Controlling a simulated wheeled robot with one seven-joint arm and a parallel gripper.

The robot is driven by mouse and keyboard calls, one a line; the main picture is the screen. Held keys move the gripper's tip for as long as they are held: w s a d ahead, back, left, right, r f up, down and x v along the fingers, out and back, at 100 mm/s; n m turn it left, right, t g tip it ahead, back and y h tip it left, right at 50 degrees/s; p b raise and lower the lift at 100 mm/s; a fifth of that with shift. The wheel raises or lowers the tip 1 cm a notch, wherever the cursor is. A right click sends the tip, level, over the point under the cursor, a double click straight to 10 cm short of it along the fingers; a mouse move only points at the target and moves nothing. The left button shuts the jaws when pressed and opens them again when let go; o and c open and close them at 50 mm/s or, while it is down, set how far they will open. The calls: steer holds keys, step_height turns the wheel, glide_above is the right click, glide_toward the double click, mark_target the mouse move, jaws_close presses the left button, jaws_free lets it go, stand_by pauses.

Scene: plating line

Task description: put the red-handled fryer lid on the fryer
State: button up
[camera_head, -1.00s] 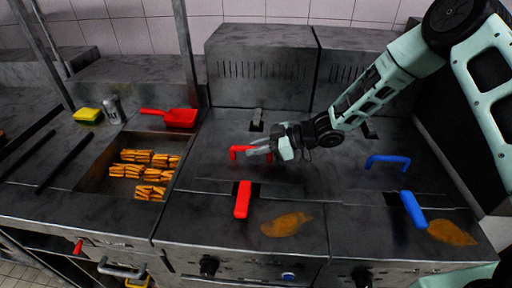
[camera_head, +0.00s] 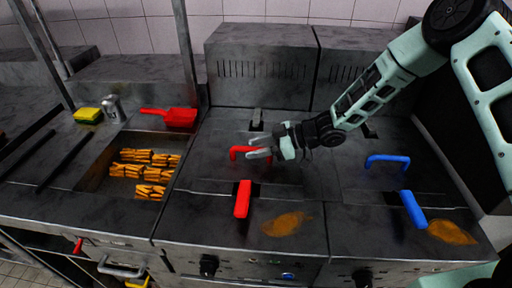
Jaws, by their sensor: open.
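The fryer lid's red handle (camera_head: 236,152), a red bracket shape, stands on a dark metal lid (camera_head: 215,165) that appears to lie over the left fryer (camera_head: 190,220). A red basket handle (camera_head: 243,199) sticks out toward the front of that fryer. My gripper (camera_head: 256,147) is open, with its fingers at the right part of the red lid handle. The fingers partly cover that handle, and I cannot tell whether they touch it.
The right fryer has a blue lid handle (camera_head: 388,160) and a blue basket handle (camera_head: 413,209). To the left are a fries bin (camera_head: 95,178), a red scoop (camera_head: 179,118), a yellow sponge (camera_head: 88,115) and a can (camera_head: 112,106). Orange-brown stains (camera_head: 286,224) mark the front ledge.

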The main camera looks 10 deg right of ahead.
steer(key=b+v, duration=0.2)
steer(key=v, duration=1.5)
steer(key=s+a+r+m+t+h, duration=0.2)
steer(key=a+r+m+t+h, duration=0.25)
steer(key=a+h, duration=0.35)
steer(key=s+r+m+g+h, duration=0.1)
steer(key=s+m+g+h, duration=0.2)
steer(key=s, duration=2.5)
steer(key=g+h, duration=0.1)
steer(key=g, duration=0.3)
steer(key=shift+s+d+r+h, duration=0.25)
steer(key=shift+s+r+h, duration=0.05)
steer(key=shift+m, duration=0.25)
